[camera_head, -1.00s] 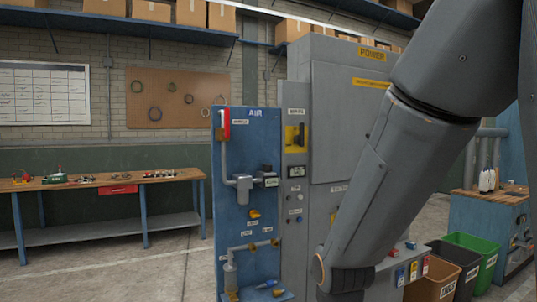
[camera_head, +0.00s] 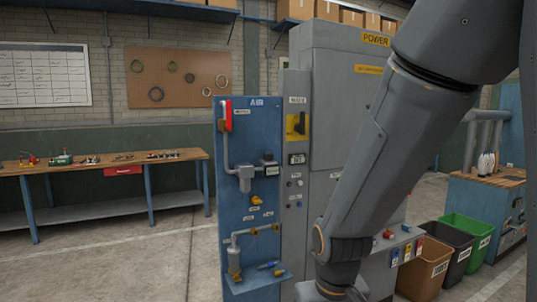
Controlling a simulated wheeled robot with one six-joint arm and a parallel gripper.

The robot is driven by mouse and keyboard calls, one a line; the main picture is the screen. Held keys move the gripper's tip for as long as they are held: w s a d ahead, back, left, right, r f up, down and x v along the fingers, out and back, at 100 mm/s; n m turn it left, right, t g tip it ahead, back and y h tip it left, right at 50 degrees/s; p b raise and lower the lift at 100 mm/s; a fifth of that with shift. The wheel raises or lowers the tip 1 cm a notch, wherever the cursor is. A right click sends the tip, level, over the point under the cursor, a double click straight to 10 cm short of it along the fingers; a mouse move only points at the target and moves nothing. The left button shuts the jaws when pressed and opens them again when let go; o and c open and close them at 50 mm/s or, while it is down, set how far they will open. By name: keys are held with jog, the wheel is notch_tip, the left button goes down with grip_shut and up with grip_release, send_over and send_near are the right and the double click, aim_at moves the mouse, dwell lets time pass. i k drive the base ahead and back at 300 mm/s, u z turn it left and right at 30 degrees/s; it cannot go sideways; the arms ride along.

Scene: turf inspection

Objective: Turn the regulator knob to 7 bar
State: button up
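The blue AIR panel (camera_head: 257,136) stands left of the grey POWER cabinet in the head view. On it are a red handle (camera_head: 226,115) at the top left, grey pipework and a grey filter-like unit (camera_head: 244,178). A dark block (camera_head: 269,168) sits right of that unit; whether it is the regulator knob I cannot tell. A small yellow part (camera_head: 257,199) is below it. No bar reading is legible. My arm crosses in front of the cabinet, right of the panel. My gripper is not in view.
The grey POWER cabinet (camera_head: 335,80) carries a yellow-backed switch (camera_head: 297,126). Brown (camera_head: 424,269), black (camera_head: 452,248) and green (camera_head: 467,230) bins stand at right. A wooden workbench (camera_head: 100,164) with small items is at left. The floor before the bench is clear.

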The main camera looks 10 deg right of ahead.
aim_at(267, 157)
jog(key=u, duration=0.25)
jog(key=i, duration=0.9)
jog(key=z, duration=0.35)
